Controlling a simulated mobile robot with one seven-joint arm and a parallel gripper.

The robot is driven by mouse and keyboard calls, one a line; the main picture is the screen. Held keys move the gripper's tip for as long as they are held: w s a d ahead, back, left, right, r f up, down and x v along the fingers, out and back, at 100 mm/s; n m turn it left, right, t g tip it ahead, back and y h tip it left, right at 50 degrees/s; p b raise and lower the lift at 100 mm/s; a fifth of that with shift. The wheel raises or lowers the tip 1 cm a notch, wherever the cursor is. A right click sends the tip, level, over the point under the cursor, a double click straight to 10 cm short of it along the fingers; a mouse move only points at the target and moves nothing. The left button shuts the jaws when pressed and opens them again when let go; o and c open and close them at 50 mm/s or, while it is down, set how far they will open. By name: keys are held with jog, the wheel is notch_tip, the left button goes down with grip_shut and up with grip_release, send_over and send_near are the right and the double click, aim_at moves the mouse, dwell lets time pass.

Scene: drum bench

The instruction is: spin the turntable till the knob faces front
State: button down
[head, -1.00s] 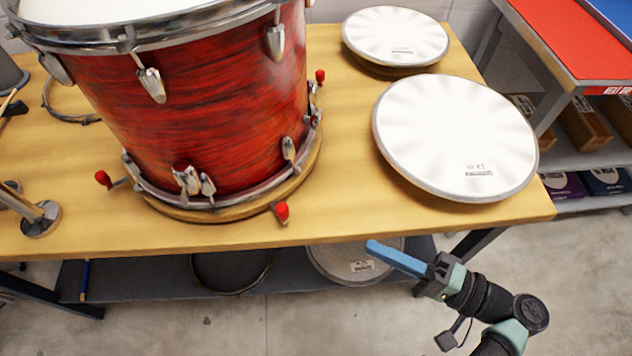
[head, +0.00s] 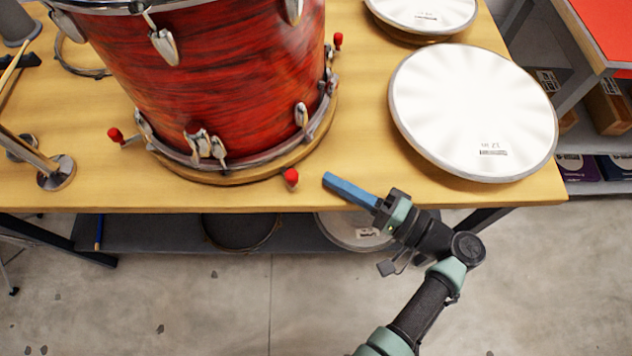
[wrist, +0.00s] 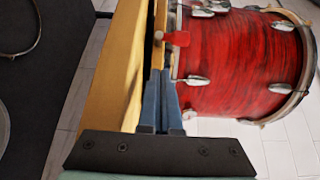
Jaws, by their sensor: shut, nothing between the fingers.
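A wooden turntable disc (head: 235,178) lies on the bench under a large red drum (head: 215,75). Several red-tipped pegs stick out around its rim: one at front right (head: 290,177), one at left (head: 115,135), one at right rear (head: 338,41). A silver fitting (head: 205,146) sits low on the drum's front. I cannot tell which part is the task's knob. My gripper (head: 328,180), with blue fingers, is shut and empty, just right of the front-right peg and apart from it. In the wrist view a red tip (wrist: 180,38) shows beyond the fingertips (wrist: 161,72).
Two white drumheads (head: 475,110) (head: 425,14) lie on the bench's right side. Metal stand parts (head: 50,165) are at the left. The bench's front edge (head: 100,208) runs under my gripper, with a shelf below. Bare bench lies between the drum and the drumheads.

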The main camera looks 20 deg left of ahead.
aim_at(316, 196)
jog(key=shift+s+a+p, duration=0.25)
jog(key=shift+s+a, duration=0.2)
jog(key=shift+a, duration=0.45)
jog(key=shift+s+a+p, duration=0.25)
jog(key=shift+s+a, duration=0.2)
jog(key=shift+a, duration=0.4)
jog(key=shift+s, duration=0.1)
